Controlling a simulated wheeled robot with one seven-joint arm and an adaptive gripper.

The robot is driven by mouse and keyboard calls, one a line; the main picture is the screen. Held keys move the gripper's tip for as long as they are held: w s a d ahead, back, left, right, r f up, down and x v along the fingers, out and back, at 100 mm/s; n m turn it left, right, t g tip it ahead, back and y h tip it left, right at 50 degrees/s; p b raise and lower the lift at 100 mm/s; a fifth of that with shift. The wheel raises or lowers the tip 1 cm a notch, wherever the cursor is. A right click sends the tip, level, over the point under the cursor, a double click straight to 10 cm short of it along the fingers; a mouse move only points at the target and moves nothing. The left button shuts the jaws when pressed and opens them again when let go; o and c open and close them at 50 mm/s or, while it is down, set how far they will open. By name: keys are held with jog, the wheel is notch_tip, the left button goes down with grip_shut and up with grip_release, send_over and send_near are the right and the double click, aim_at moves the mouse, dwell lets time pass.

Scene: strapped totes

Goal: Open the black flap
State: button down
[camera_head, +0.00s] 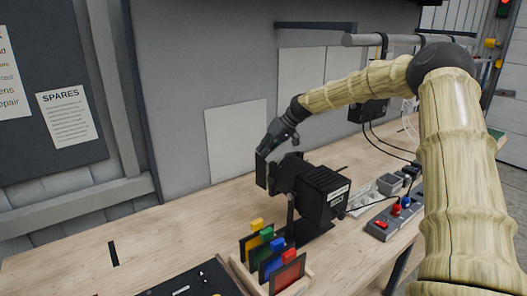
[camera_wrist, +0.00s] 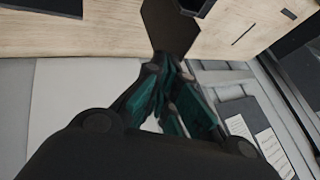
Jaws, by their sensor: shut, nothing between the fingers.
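A black boxy device (camera_head: 322,192) stands on the wooden bench in the middle of the head view. A thin black flap (camera_head: 261,172) stands upright at its left end. In the wrist view a dark brown-black panel (camera_wrist: 170,24), which looks like this flap, lies just beyond the fingertips. My gripper (camera_head: 264,151) points down and left at the flap's upper edge. Its fingers (camera_wrist: 163,62) are closed together and empty. The fingertips overlap the flap's edge in both views; I cannot tell whether they touch it.
A wooden rack (camera_head: 307,284) with several coloured tabbed cards stands in front of the device. A grey switch box (camera_head: 383,228) with red and blue knobs and cables is to the right. A grey wall panel (camera_head: 236,138) is behind. The bench's left part is mostly clear.

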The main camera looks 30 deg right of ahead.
jog(key=shift+r, duration=0.1)
jog(key=p+v, duration=0.4)
jog(key=v, duration=0.5)
jog(key=shift+d+r+p, duration=0.25)
jog(key=shift+d+p, duration=0.1)
jog(key=shift+d, duration=0.05)
